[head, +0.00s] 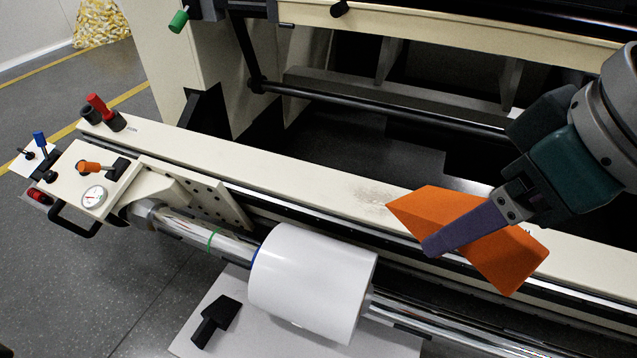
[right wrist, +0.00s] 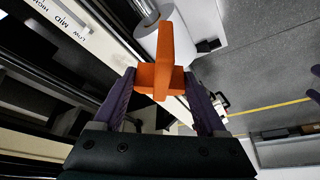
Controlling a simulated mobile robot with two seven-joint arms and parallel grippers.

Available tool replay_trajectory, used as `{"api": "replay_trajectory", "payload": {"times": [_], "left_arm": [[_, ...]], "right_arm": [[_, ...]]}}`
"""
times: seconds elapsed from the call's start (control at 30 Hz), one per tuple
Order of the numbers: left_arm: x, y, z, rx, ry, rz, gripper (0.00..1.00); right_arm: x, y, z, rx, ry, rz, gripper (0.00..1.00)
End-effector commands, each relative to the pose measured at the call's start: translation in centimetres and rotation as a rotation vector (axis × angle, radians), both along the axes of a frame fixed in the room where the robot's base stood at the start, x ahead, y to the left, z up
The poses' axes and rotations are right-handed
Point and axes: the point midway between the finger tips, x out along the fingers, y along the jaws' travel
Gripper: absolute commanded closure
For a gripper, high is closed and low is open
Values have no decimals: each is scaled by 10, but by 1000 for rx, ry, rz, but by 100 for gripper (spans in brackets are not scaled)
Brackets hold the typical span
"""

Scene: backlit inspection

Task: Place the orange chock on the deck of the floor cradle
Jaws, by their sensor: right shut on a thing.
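The orange chock (head: 503,258) is a wedge-shaped block, held in the air in front of the machine's cream beam in the head view. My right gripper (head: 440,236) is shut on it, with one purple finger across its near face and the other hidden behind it. In the right wrist view the chock (right wrist: 160,78) sits between both fingers (right wrist: 158,90). A pale flat board (head: 282,338) low under the white roll looks like the cradle's deck. The chock is above and to the right of it, apart. Purple tips at the wrist view's right edge may be my left gripper (right wrist: 314,83).
A white roll (head: 312,284) on a shiny shaft (head: 440,322) hangs over the board. A black block (head: 214,320) lies on the board's left part. The cream beam (head: 330,188) runs behind, with a lever panel (head: 88,178) at its left end. Grey floor is clear at lower left.

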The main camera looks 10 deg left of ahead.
Motion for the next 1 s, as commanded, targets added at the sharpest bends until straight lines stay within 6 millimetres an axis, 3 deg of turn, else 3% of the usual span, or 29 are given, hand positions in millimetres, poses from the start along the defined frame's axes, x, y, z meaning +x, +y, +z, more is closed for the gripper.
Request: {"api": "replay_trajectory", "payload": {"times": [0.03,0.3,0.4,0.53,0.87,1.0], "left_arm": [[0,0,-37,0,0,0,0],[0,0,-126,0,0,0,0],[0,0,-151,0,0,0,0],[0,0,-171,-1,0,1,0],[0,-2,-183,-9,0,5,0],[0,-3,-209,-10,-2,5,0]], "right_arm": [[-3,2,-47,3,6,23,88],[-19,6,-187,2,5,161,88],[-26,7,-227,2,4,204,88],[-33,6,-261,1,2,244,88],[-38,6,-284,1,-2,273,88],[-39,6,-318,0,2,272,88]]}}
